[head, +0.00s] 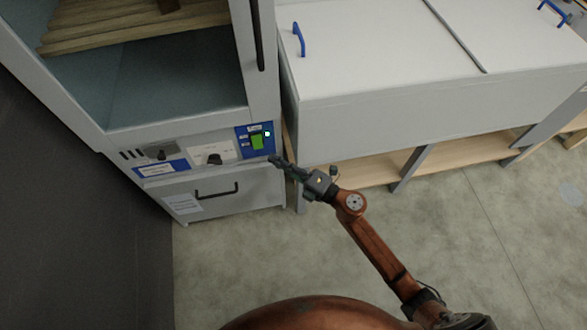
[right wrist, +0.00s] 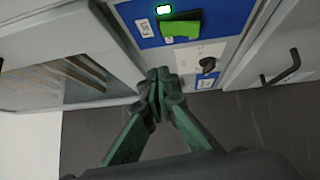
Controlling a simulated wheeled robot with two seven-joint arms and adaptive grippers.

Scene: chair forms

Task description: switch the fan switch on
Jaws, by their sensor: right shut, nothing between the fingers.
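The fan switch appears to be the green rocker (head: 257,141) on a blue plate (head: 242,148) at the right end of the cabinet's control panel. A small lamp (head: 267,133) beside it glows bright whitish green. In the right wrist view the green rocker (right wrist: 182,28) and the lit lamp (right wrist: 163,9) show at the top. My right gripper (head: 275,160) is shut and empty, just below and right of the blue plate. In the right wrist view its closed fingertips (right wrist: 160,78) are below the rocker, apart from it in the picture. My left gripper is not in view.
A black knob (head: 213,159) sits left of the switch on the panel. Below is a drawer with a black handle (head: 216,191). A white-topped bench (head: 370,60) stands close on the right. The floor (head: 240,270) in front is clear.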

